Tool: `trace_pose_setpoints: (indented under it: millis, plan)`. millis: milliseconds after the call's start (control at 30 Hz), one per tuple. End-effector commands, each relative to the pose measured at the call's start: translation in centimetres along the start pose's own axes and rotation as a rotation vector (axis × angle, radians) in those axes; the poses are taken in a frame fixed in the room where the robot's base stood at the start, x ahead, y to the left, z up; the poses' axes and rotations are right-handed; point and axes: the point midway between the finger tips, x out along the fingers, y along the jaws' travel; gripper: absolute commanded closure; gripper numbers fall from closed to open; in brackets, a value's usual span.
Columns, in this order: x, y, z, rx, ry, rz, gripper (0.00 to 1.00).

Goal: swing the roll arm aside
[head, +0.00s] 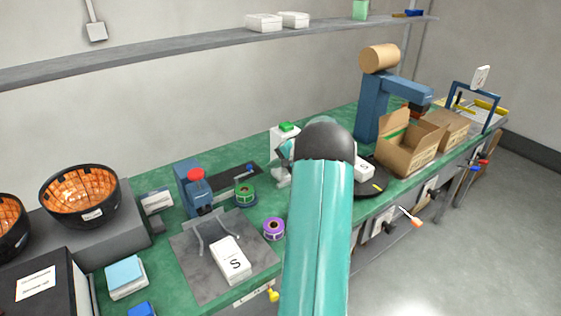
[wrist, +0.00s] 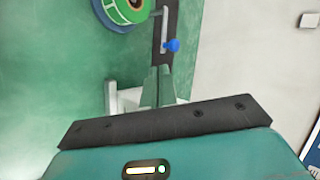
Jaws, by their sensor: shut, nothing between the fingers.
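The roll arm is a dark slotted bar (head: 235,173) reaching right from a blue device with a red knob (head: 194,182), with a small blue knob (head: 249,168) near its end. In the wrist view the bar (wrist: 166,22) and its blue knob (wrist: 171,45) lie just beyond my fingertips. A green roll (head: 245,194) sits beside the bar; it also shows in the wrist view (wrist: 126,10). My gripper (wrist: 158,72) is shut and empty, pointing towards the knob. I cannot tell whether it touches. In the head view my arm mostly hides it.
A white post with a green top (head: 286,140) stands close to my gripper. A purple roll (head: 273,228) and a white box marked S (head: 231,260) lie in front. Cardboard boxes (head: 408,142) and a blue machine (head: 372,105) stand right. A shelf (head: 180,52) runs above.

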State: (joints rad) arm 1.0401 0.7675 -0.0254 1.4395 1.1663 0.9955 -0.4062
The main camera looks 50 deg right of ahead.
Motion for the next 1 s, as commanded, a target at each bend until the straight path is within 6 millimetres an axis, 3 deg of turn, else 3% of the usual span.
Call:
trace_pose_setpoints:
  millis: [200,400,1000]
  plan:
    - [4.5,-0.3,0.0,-0.002,-0.001,0.001,1.0]
    - [6.8,-1.7,-0.1,-0.001,0.001,0.001,1.0]
    - [7.1,-1.8,-0.4,-0.001,0.003,0.001,1.0]
